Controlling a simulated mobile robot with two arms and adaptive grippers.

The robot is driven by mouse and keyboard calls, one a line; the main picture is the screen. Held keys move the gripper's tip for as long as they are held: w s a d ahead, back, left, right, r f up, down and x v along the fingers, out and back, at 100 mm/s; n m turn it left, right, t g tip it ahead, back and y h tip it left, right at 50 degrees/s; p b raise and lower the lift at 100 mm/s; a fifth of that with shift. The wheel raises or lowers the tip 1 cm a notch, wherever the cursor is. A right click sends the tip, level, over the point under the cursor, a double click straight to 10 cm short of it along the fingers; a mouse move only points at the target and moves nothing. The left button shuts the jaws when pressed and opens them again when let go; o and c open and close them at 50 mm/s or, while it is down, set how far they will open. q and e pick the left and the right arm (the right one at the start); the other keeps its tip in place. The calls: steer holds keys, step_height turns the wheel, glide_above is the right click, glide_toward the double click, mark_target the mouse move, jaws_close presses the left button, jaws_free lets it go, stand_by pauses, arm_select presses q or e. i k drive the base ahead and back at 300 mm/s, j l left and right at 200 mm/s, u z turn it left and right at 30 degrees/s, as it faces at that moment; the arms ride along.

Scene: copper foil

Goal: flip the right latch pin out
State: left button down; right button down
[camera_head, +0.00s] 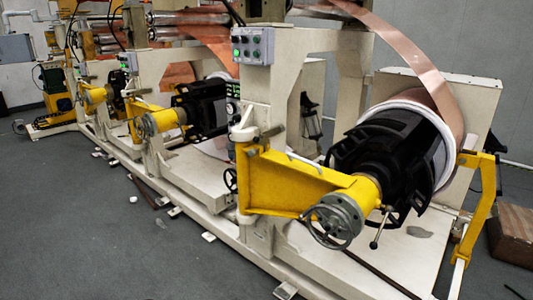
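A large machine has a yellow swing arm (290,185) with a grey handwheel (333,220) at its end, in front of a black roll core (385,160). A thin metal lever (380,228) with a round end hangs just right of the handwheel. A yellow bracket (482,205) stands upright at the right side of the machine, with a short bar (468,158) across its top. I cannot tell for sure which part is the right latch pin. Neither of my grippers is in view.
A copper strip (405,45) runs down onto the roll. A brown block (511,235) lies on the floor at right. The grey floor (90,230) at front left is mostly clear.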

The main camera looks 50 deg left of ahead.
mark_target(252, 152)
steer(key=u, duration=1.8)
